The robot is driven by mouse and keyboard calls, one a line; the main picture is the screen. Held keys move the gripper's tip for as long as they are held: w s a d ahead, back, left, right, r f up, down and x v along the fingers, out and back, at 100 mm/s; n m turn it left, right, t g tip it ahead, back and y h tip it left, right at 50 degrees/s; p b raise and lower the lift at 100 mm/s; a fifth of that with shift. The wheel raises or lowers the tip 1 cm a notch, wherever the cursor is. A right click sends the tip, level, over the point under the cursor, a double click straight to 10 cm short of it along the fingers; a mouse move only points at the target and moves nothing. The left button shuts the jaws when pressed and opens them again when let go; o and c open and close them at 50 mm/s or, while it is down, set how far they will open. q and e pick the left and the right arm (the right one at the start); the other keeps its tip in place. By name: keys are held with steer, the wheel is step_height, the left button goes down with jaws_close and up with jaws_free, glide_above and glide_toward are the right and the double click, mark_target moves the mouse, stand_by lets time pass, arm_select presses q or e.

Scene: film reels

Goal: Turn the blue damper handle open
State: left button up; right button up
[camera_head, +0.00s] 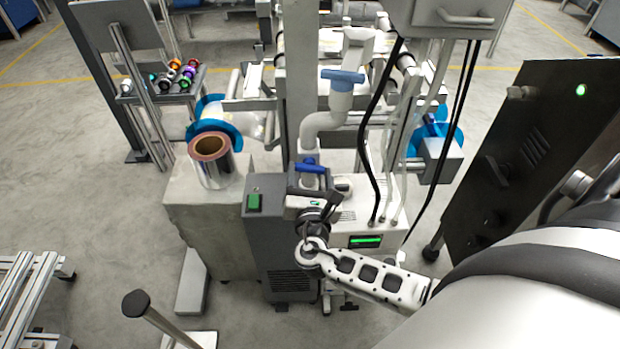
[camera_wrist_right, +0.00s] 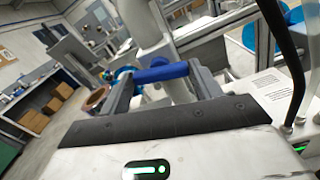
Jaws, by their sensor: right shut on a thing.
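The blue damper handle (camera_head: 310,167) is a short blue bar on the pale vertical pipe, low down near the top of the grey machine. My right gripper (camera_head: 309,174) is at this handle, with one finger on each side. In the right wrist view the blue handle (camera_wrist_right: 160,73) lies crosswise between the two grey fingers (camera_wrist_right: 161,85), which are shut on its ends. The handle's underside and stem are partly hidden by my gripper. My left gripper is in neither view.
A second blue handle (camera_head: 343,79) sits higher on the pipe. A foil roll (camera_head: 212,160) stands at left, and black cables (camera_head: 372,130) hang right of the pipe. A dark cabinet (camera_head: 535,150) stands at right. Open floor lies at left.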

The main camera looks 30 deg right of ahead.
steer(key=shift+f+m+b, duration=0.25)
steer(key=shift+m+b, duration=0.4)
steer(key=shift+m, duration=0.35)
steer(key=shift+m+b, duration=0.65)
steer(key=shift+m, duration=0.25)
arm_select(q)
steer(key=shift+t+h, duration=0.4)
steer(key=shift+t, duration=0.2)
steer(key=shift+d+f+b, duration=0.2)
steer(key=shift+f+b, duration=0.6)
steer(key=shift+b, duration=0.75)
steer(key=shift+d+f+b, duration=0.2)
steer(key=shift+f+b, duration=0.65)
steer(key=shift+b, duration=0.75)
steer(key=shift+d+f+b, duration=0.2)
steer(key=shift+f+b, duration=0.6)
steer(key=shift+b, duration=0.75)
arm_select(e)
steer(key=shift+r+m, duration=0.1)
steer(key=shift+m, duration=5.6)
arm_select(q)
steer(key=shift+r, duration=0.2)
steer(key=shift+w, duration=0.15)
arm_select(e)
steer(key=o, duration=1)
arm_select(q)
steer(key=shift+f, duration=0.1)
